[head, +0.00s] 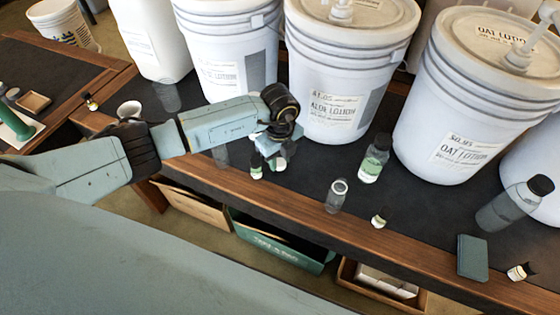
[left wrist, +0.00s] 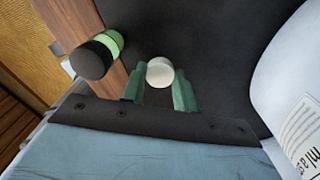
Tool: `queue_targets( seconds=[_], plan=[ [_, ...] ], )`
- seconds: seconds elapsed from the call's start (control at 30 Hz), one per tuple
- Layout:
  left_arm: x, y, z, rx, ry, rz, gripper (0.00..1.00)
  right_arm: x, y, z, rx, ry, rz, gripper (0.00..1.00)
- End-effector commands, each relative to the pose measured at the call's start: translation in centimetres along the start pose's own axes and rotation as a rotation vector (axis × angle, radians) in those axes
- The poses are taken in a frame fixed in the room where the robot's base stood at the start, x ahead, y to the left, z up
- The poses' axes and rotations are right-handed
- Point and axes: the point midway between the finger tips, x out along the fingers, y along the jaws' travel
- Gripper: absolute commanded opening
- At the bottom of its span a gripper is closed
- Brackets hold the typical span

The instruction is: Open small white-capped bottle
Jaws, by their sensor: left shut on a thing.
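The small white-capped bottle shows in the left wrist view as a round white cap (left wrist: 160,72) seen from above, its body hidden beneath. My left gripper (left wrist: 159,80) is shut on it, with one green finger on each side of the cap. In the head view my left gripper (head: 268,152) points down at the table near its front edge, and its wrist and fingers hide most of the held bottle. A small black-capped bottle with a green label (head: 256,169) stands just beside the fingers; it also shows in the left wrist view (left wrist: 95,56). My right gripper is not in view.
Several white pump buckets (head: 335,100) line the back. A black-capped green-label bottle (head: 372,160), a clear open bottle (head: 336,197) and a small bottle (head: 380,218) stand right of the gripper. A teal flat block (head: 472,257) lies at the wooden front edge.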

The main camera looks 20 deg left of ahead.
Motion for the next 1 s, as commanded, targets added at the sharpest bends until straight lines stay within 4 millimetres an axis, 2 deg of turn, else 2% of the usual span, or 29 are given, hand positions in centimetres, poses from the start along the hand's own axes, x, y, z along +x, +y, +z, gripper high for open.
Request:
queue_targets(
  seconds=[0.03,0.1,0.43,0.47,0.6,0.87,1.0],
  plan=[
    [0.8,0.0,-0.1,0.0,0.002,0.001,0.02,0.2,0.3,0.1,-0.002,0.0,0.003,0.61],
    [1.2,0.0,-0.1,0.001,0.001,0.001,0.02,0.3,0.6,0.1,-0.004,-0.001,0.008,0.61],
    [1.5,0.0,-0.1,0.002,0.0,0.0,0.02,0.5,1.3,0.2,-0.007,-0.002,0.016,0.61],
    [1.5,0.0,-0.1,0.002,0.0,0.0,0.32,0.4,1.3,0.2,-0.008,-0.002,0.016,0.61],
    [1.4,0.0,-0.1,0.002,0.0,0.0,0.5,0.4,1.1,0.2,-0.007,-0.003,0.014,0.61],
    [1.4,0.0,-0.1,0.002,0.0,0.0,0.51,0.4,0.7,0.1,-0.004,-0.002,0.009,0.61],
    [0.5,-0.1,0.0,0.002,0.0,-0.003,0.51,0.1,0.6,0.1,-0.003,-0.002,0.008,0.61]
  ],
)
